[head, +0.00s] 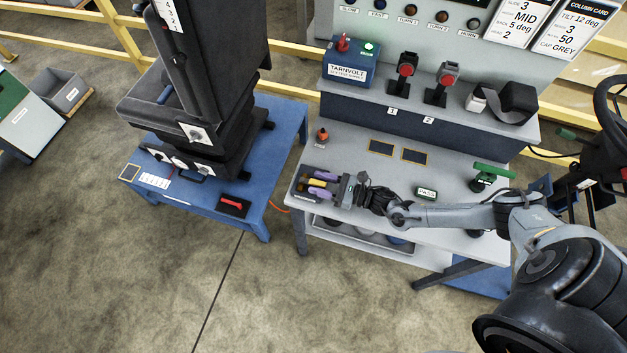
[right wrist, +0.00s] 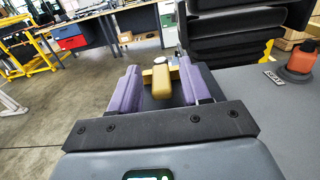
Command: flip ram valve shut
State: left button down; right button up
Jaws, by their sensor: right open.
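The ram valve appears to be the small fitting with a yellow lever (head: 318,183) at the left end of the grey bench; its label is not readable. My right gripper (head: 322,184) reaches in from the right with its purple fingers apart, one on each side of the lever. In the right wrist view, the yellow lever (right wrist: 162,82) stands between the purple fingers (right wrist: 160,90), with a gap on either side. A brass-coloured part shows behind it. The lever's base is partly hidden by the gripper. My left gripper is not in view.
An orange-red knob (head: 322,136) stands behind the gripper on the bench. A green-handled lever (head: 492,172) is at the bench's right. Two red-knobbed levers (head: 405,70) and a blue box (head: 348,68) sit on the shelf. A blue table (head: 278,135) with a dark seat stands left.

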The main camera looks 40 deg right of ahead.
jog(key=v, duration=0.8)
jog(key=shift+d, duration=0.1)
